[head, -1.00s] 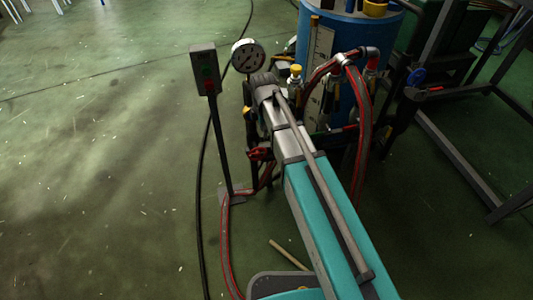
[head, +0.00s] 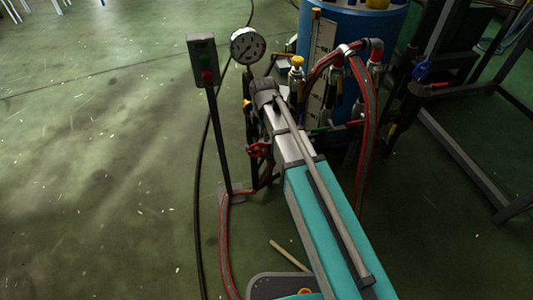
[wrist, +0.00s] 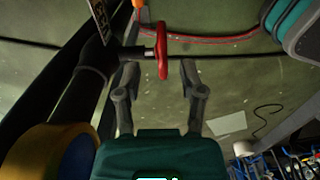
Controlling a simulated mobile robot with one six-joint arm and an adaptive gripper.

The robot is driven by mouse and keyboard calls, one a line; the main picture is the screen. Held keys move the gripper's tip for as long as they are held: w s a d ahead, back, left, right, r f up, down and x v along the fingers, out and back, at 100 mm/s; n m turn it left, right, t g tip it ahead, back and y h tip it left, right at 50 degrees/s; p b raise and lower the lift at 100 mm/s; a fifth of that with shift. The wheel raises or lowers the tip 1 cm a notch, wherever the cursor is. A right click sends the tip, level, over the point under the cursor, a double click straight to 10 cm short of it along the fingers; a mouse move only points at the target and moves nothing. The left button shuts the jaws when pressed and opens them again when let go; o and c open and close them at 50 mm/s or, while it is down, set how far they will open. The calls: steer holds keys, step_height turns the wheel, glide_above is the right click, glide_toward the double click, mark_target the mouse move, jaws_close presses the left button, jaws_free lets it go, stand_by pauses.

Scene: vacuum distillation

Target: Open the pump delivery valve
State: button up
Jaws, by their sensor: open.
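A red valve handle (wrist: 161,50) shows nearly edge-on in the wrist view, on a dark stem that comes from a black pipe (wrist: 91,60) at the left. I take it to be the pump delivery valve. My gripper (wrist: 159,76) is open and empty. Its two fingertips lie on either side of the handle's line, and the handle appears just beyond them, nearer the left finger. I cannot tell the exact depth gap. In the head view a red handle (head: 259,149) sits left of my arm, below the gauge. The gripper itself is hidden there.
A round pressure gauge (head: 248,46) and a switch box (head: 203,60) on a post stand close to the left of my arm. A blue drum (head: 350,30), red hoses (head: 364,120) and a dark metal frame (head: 465,150) are at the right. The floor at left is open.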

mark_target(264, 149)
steer(key=shift+f+b, duration=4.2)
steer(key=shift+f, duration=0.35)
jaws_close()
